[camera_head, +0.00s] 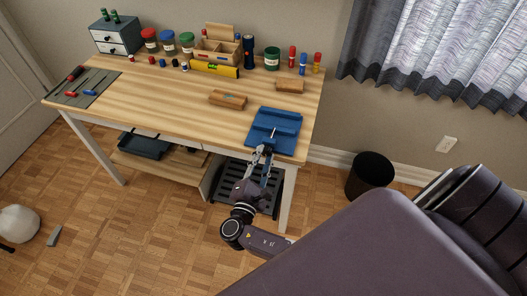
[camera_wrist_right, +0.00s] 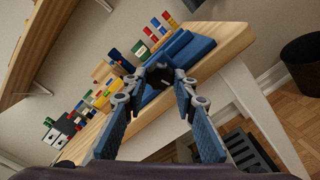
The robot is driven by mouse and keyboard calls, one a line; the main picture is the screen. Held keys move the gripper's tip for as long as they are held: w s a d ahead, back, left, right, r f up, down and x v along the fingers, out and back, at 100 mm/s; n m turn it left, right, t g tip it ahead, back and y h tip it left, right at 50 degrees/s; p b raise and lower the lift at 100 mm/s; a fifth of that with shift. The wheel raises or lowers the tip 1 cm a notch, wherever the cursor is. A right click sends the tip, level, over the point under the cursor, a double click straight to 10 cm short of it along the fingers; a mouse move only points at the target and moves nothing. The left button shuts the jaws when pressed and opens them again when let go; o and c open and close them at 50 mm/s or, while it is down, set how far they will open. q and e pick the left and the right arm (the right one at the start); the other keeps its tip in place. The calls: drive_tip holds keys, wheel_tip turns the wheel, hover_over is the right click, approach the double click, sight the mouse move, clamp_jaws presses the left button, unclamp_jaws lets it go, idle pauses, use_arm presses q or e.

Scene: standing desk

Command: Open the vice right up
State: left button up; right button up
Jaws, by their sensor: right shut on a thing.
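The blue vice (camera_head: 283,120) sits on the right end of the wooden desk, near the front edge. A thin pale bar, its handle (camera_head: 273,133), shows at its front. My right gripper (camera_head: 264,150) reaches up from below the desk's front edge to the front of the vice. In the right wrist view the vice (camera_wrist_right: 186,47) lies just beyond my fingertips (camera_wrist_right: 159,72), which are shut on the vice's handle; the part between them is small and dark. How far apart the vice's jaws are is hard to tell. My left gripper is out of view.
The desk (camera_head: 170,105) holds a wooden block (camera_head: 228,99) left of the vice and another (camera_head: 289,87) behind it. Jars, a yellow level (camera_head: 214,69) and a wooden organiser line the back. A black bin (camera_head: 370,175) stands on the floor at right.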

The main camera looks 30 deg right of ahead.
drive_tip(key=n+p, duration=0.3)
drive_tip(key=n, duration=0.4)
drive_tip(key=n+p, duration=0.2)
drive_tip(key=n, duration=0.2)
drive_tip(key=n+p, duration=0.2)
drive_tip(key=n, duration=0.2)
drive_tip(key=shift+s+n, duration=0.1)
drive_tip(key=shift+n, duration=0.2)
drive_tip(key=n+p, duration=0.1)
drive_tip(key=n, duration=0.2)
drive_tip(key=shift+n, duration=0.4)
drive_tip(key=n+p, duration=0.1)
drive_tip(key=n, duration=0.2)
drive_tip(key=shift+n, duration=0.3)
drive_tip(key=n+p, duration=0.1)
drive_tip(key=n, duration=0.2)
drive_tip(key=shift+n, duration=1.8)
drive_tip(key=shift+s+d, duration=0.1)
